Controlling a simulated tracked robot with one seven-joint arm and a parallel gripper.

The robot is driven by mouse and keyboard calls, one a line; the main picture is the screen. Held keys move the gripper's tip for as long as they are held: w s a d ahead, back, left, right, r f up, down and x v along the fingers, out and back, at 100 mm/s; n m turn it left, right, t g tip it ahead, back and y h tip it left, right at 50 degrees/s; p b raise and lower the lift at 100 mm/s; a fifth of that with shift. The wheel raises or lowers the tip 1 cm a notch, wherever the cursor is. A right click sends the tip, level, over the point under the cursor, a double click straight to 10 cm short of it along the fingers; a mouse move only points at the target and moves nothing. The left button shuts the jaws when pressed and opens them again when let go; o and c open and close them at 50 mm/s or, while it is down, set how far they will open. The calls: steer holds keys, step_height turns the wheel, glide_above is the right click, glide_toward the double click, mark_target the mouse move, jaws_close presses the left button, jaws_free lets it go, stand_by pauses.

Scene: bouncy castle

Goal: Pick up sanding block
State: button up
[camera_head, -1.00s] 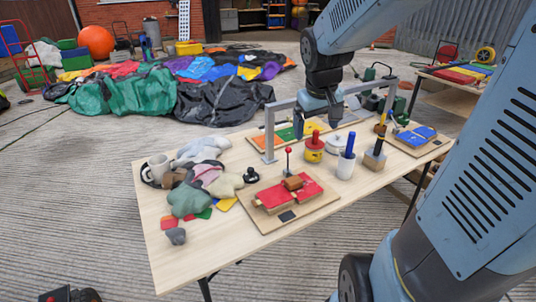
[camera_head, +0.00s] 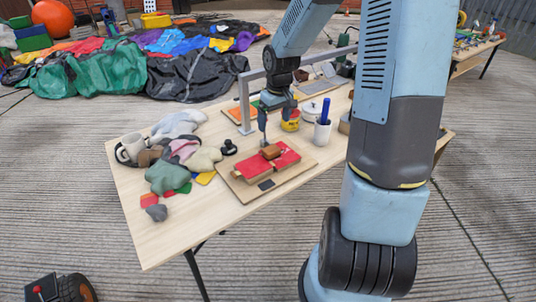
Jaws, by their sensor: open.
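The sanding block looks to be the small brown block (camera_head: 271,152), lying on a red fabric piece (camera_head: 284,162) on a wooden board (camera_head: 240,186). The board is on the near part of the table. My gripper (camera_head: 277,118) is open and empty, pointing down above the block and apart from it. One finger hangs over the back edge of the red piece and hides part of what stands there. The gripper also partly hides the red-and-yellow pot (camera_head: 291,124) behind it.
A grey metal frame (camera_head: 244,105) stands behind. The table's front left (camera_head: 165,243) is bare.

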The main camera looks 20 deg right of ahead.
mark_target(271, 149)
steer(key=f, duration=0.9)
steer(key=w+f, duration=0.1)
steer(key=f, duration=0.3)
steer(key=shift+w+a+f, duration=0.1)
steer(key=shift+a+f, duration=0.05)
steer(key=shift+a, duration=0.1)
steer(key=shift+c, duration=0.2)
steer(key=c, duration=1.2)
steer(key=shift+c, duration=0.2)
